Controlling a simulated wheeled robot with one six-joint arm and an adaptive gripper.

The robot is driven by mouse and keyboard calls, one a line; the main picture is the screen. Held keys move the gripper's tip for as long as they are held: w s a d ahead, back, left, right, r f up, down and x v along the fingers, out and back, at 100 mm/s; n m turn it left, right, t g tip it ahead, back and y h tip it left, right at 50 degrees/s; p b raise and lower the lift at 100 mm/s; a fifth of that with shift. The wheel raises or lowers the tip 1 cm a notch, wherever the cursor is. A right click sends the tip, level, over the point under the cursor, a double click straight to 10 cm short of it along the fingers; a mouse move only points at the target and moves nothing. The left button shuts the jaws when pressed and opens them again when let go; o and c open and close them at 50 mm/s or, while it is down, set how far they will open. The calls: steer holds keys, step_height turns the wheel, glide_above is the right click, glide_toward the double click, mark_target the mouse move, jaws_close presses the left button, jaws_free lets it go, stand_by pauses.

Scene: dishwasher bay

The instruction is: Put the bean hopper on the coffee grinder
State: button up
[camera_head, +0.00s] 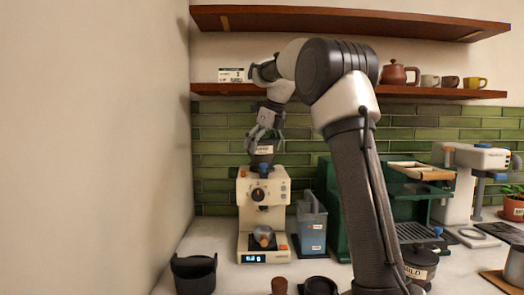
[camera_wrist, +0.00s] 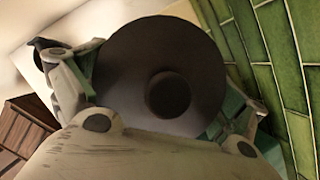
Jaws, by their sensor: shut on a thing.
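The bean hopper (camera_head: 264,150) is dark with a pale label and is upright above the cream coffee grinder (camera_head: 249,215). Its lower end is at or just over the grinder's top; I cannot tell whether it is seated. My gripper (camera_head: 266,136) comes down from above and is shut on the hopper. In the wrist view the hopper's round dark lid with a central knob (camera_wrist: 168,94) fills the middle, with a finger on each side. The grinder is hidden behind it there.
A blue-grey container (camera_head: 312,230) stands right of the grinder, then a green espresso machine (camera_head: 338,215) partly behind my arm. A dark cup (camera_head: 194,273) stands front left. A wooden shelf (camera_head: 225,89) with a label card (camera_head: 231,75) and teapot (camera_head: 399,73) runs above.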

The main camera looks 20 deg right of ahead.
steer(key=shift+f, duration=0.35)
steer(key=shift+f, duration=0.1)
steer(key=o, duration=1.1)
